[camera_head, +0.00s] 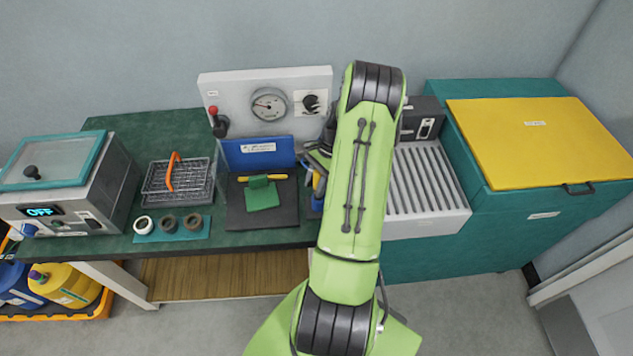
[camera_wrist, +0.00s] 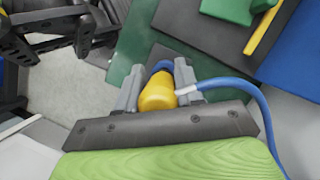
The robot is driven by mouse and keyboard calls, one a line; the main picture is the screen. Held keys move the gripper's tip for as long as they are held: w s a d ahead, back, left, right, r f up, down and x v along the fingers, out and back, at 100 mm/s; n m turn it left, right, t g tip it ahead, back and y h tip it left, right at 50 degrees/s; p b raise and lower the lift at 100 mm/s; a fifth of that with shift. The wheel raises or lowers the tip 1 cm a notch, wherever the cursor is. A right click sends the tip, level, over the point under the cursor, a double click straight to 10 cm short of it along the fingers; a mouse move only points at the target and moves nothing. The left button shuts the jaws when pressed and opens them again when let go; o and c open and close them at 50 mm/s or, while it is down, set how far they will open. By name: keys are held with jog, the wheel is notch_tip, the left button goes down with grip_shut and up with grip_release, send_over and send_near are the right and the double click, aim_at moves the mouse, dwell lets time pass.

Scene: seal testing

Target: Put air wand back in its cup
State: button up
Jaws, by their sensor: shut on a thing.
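The air wand has a yellow body (camera_wrist: 157,94) and a blue hose (camera_wrist: 235,84) joined by a pale fitting. My gripper (camera_wrist: 158,80) is shut on the yellow body, one grey finger on each side. In the head view my gripper (camera_head: 318,160) is at the right end of the green bench, partly hidden by my arm, and a bit of the yellow wand (camera_head: 318,182) shows below it. A blue cup-like piece (camera_head: 316,204) shows just under the wand, and a blue rim (camera_wrist: 161,66) shows beyond it in the wrist view. I cannot tell whether the wand is inside it.
A dark mat (camera_head: 262,216) with a green block (camera_head: 262,196) and yellow bar lies left of my gripper. A gauge panel (camera_head: 270,100) stands behind. A slatted white tray (camera_head: 425,190) is to the right. A wire basket (camera_head: 178,184) and tape rolls (camera_head: 168,223) sit farther left.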

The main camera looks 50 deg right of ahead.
jog(key=shift+f+b, duration=0.3)
jog(key=shift+f, duration=0.25)
dwell(0.4)
jog(key=o, duration=1.2)
notch_tip(320, 180, up, 11)
jog(key=p, duration=0.9)
jog(key=shift+f, duration=0.15)
